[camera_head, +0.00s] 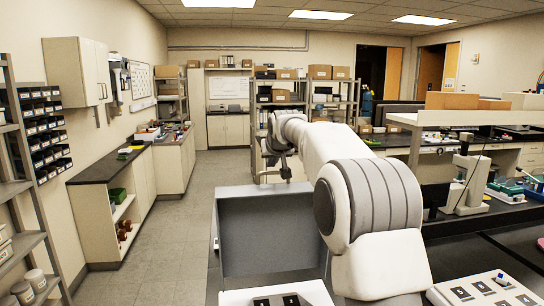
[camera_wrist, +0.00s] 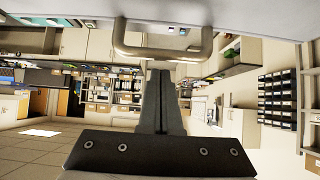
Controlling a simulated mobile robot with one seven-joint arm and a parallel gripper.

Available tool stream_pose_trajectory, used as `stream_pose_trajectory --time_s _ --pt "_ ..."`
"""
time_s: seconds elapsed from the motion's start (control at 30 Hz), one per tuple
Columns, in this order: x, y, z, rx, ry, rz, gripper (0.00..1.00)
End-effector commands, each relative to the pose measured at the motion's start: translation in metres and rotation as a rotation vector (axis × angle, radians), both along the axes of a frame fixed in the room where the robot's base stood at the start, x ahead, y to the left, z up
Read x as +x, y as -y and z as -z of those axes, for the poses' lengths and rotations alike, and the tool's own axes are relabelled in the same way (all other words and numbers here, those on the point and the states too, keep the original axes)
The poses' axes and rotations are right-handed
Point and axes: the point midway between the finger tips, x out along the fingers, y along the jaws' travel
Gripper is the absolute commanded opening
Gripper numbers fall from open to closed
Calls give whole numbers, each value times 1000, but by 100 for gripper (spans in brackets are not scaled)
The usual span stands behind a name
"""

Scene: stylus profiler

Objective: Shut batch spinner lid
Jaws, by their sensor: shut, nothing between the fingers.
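The batch spinner's lid (camera_head: 265,232) looks like a grey, box-shaped panel standing raised in the head view, behind a white surface with black numbered plates. My arm partly covers its right side. My gripper (camera_head: 285,172) is just beyond the lid's top edge. In the wrist view, my gripper (camera_wrist: 157,74) is shut and empty, its dark fingers pressed together. A metal U-shaped handle (camera_wrist: 162,53) crosses the top of that view, close to the fingertips but not between them. I cannot tell whether they touch. The spinner's body is mostly hidden.
A white tray with numbered black plates (camera_head: 460,291) lies at the lower right on the dark bench. A white instrument (camera_head: 468,185) stands on the right bench. The aisle floor (camera_head: 180,235) at left is clear. Shelves with small bins (camera_head: 40,130) line the left wall.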

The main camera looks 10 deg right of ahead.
Motion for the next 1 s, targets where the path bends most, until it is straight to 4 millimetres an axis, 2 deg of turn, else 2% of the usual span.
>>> stream_pose_trajectory --time_s 0.3,1.0 --pt "-20 0 5 0 -1 0 0" --pt "-22 0 8 0 11 0 0"
